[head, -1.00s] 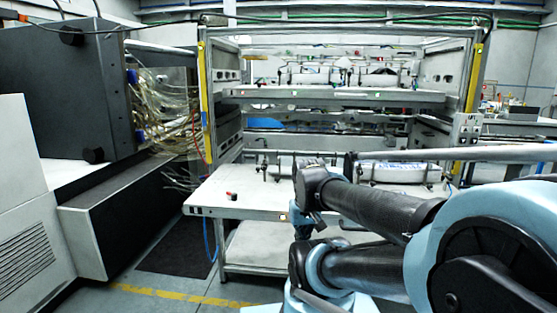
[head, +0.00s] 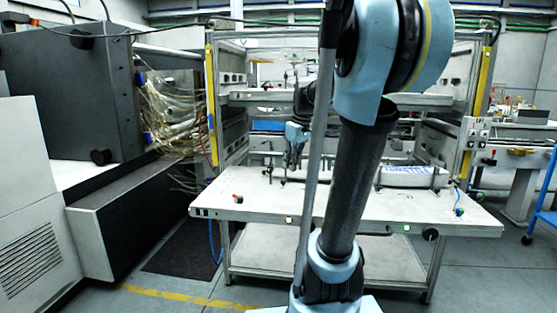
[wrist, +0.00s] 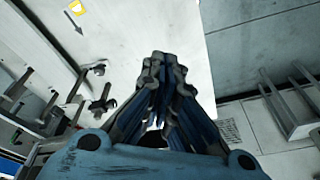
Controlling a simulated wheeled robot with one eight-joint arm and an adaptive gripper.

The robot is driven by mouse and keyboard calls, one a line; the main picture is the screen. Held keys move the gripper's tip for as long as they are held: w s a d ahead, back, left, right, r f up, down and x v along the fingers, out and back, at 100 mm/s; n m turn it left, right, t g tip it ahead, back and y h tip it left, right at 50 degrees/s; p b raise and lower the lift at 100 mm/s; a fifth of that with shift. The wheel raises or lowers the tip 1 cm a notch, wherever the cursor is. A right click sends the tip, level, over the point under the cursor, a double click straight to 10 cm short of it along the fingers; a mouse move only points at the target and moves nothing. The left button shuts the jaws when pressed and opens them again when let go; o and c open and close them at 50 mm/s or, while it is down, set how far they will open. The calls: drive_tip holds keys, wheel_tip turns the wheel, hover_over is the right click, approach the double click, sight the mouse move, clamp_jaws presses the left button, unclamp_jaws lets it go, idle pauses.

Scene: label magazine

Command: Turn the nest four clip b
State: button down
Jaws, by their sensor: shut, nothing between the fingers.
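My gripper (head: 292,163) hangs fingers down above the left part of the white table in the head view. In the wrist view its blue-and-grey fingers (wrist: 163,62) are shut together and empty, above the white table top. A dark clip-like fitting (wrist: 103,98) stands on the table to the left of the fingers, apart from them. A silver nest (head: 412,177) with blue lettering lies on the table at right, with dark upright clips at its ends. Another nest is partly hidden behind my arm. I cannot tell which clip is nest four clip b.
The white table (head: 255,203) carries a small red-and-black knob (head: 238,198) at left. Shelves stand above it at the back. A dark machine (head: 75,95) with loose tubing is at left. A blue cart (head: 543,200) stands at far right. The table's front strip is mostly clear.

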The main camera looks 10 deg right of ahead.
drive_tip(key=w+d+r+n+y, duration=0.1)
drive_tip(key=w+r+n, duration=0.2)
drive_tip(key=w, duration=0.6)
drive_tip(key=w+d+r+n, duration=0.1)
drive_tip(key=w+r+n, duration=0.15)
drive_tip(key=w, duration=0.75)
drive_tip(key=a+x, duration=0.1)
drive_tip(key=x, duration=0.9)
drive_tip(key=shift+s+a+r+y, duration=0.15)
drive_tip(key=shift+a+r+y, duration=0.05)
drive_tip(key=shift+y, duration=0.1)
drive_tip(key=shift+d+n, duration=0.2)
drive_tip(key=shift+n, duration=0.05)
